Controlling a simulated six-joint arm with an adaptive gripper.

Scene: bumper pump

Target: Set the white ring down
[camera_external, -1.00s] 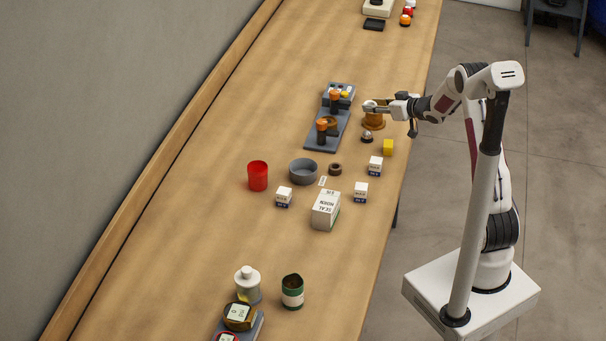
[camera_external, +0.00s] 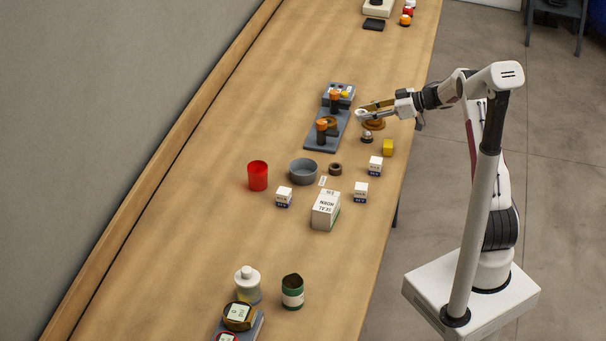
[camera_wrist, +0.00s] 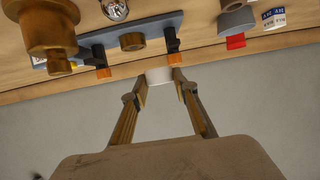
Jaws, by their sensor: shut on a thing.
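The white ring (camera_external: 361,116) is between the fingertips of my gripper (camera_external: 369,114), which is shut on it above the table. In the wrist view the ring (camera_wrist: 160,75) shows as a pale, short cylinder between the two fingertips (camera_wrist: 160,80). A brown-orange stepped part (camera_external: 375,125) stands on the table just below and behind my fingers, partly hidden by them. Left of my gripper is a blue-grey fixture plate (camera_external: 322,146) with two black posts with orange tops (camera_external: 321,125) and a brown round part (camera_external: 331,121) between them. The ring is apart from the plate.
A small metal dome (camera_external: 367,138) and a yellow cube (camera_external: 388,147) stand near the right table edge. Nearer are a grey bowl (camera_external: 303,172), a dark ring (camera_external: 335,169), a red cup (camera_external: 258,176) and several boxes. The table left of the plate is clear.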

